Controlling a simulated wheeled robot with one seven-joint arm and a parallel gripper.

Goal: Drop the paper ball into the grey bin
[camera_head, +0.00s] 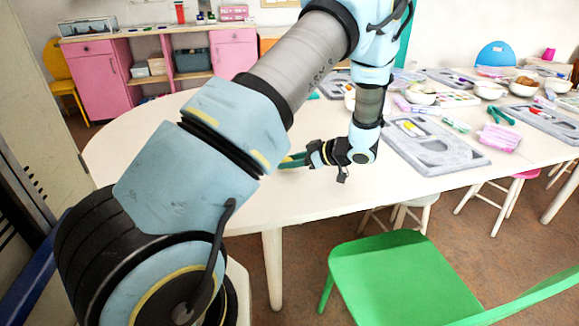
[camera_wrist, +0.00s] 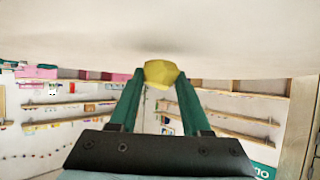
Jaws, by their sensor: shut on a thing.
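My gripper (camera_wrist: 160,88) has two green fingers shut on a yellow, faceted paper ball (camera_wrist: 160,73), which sits between the fingertips in the wrist view. In the head view my gripper (camera_head: 288,160) points left, low over the near part of the white table. The ball is mostly or wholly hidden behind my arm there. I cannot tell whether the ball touches the table. I cannot make out a bin that is clearly the grey one; my arm covers much of the left side.
The white table (camera_head: 130,140) is bare at left. Grey bead boards (camera_head: 430,160), bowls and pink packets (camera_head: 500,138) crowd its right side. A green chair (camera_head: 400,280) stands in front. A pink cabinet (camera_head: 100,85) behind holds a dark blue-grey basket (camera_head: 192,60).

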